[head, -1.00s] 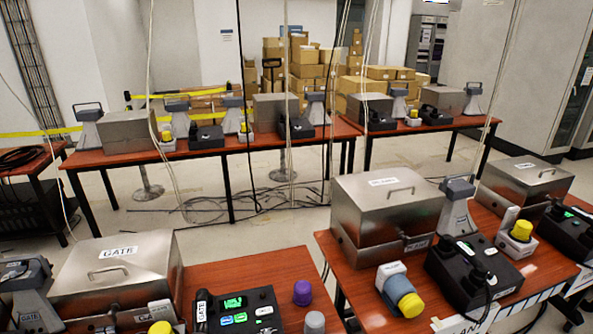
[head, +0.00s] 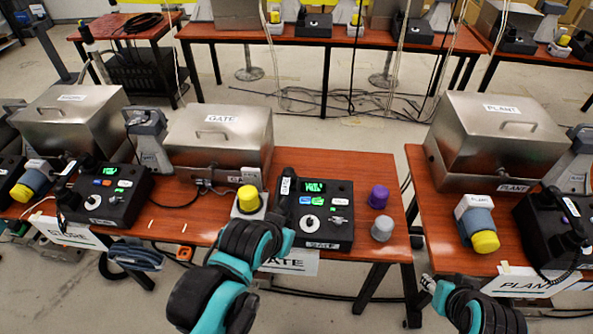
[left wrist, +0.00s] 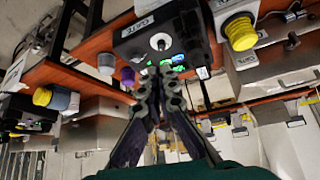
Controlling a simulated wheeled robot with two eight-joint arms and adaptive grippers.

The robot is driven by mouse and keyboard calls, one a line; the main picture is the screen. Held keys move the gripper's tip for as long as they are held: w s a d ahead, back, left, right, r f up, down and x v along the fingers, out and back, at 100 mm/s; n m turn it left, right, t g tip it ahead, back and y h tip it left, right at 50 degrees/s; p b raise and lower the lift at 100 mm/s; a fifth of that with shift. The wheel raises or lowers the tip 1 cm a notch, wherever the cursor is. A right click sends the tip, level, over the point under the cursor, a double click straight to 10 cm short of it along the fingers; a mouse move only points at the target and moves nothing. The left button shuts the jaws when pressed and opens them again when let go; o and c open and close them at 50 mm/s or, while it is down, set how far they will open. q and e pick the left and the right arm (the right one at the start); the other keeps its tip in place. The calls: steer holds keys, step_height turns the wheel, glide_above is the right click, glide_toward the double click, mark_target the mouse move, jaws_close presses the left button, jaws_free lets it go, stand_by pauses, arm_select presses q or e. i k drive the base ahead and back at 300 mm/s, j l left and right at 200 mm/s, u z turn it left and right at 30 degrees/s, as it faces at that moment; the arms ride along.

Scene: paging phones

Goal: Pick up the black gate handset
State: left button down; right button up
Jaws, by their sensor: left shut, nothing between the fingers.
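The black gate handset (head: 285,187), with a white label, rests along the left side of the black gate phone (head: 341,217) on the wooden table. In the left wrist view the gate phone (left wrist: 137,44) appears upside down, with its green display and buttons partly covered by my fingers. My left gripper (left wrist: 163,72) is shut and empty in front of that panel. In the head view, my left arm reaches just below the phone and its fingers are hidden behind the arm. My right arm shows at the lower right; its gripper state is unclear.
A yellow-capped device (head: 249,199) stands just left of the handset. Purple (head: 378,196) and grey (head: 382,228) knobs stand right of the phone. A steel gate box (head: 222,140) is behind. A store phone (head: 117,208) and a plant phone (head: 548,228) sit to either side.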

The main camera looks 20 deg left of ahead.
mark_target(288, 177)
steer(key=i+j+u, duration=0.55)
steer(key=i+j, duration=0.1)
steer(key=i, duration=0.05)
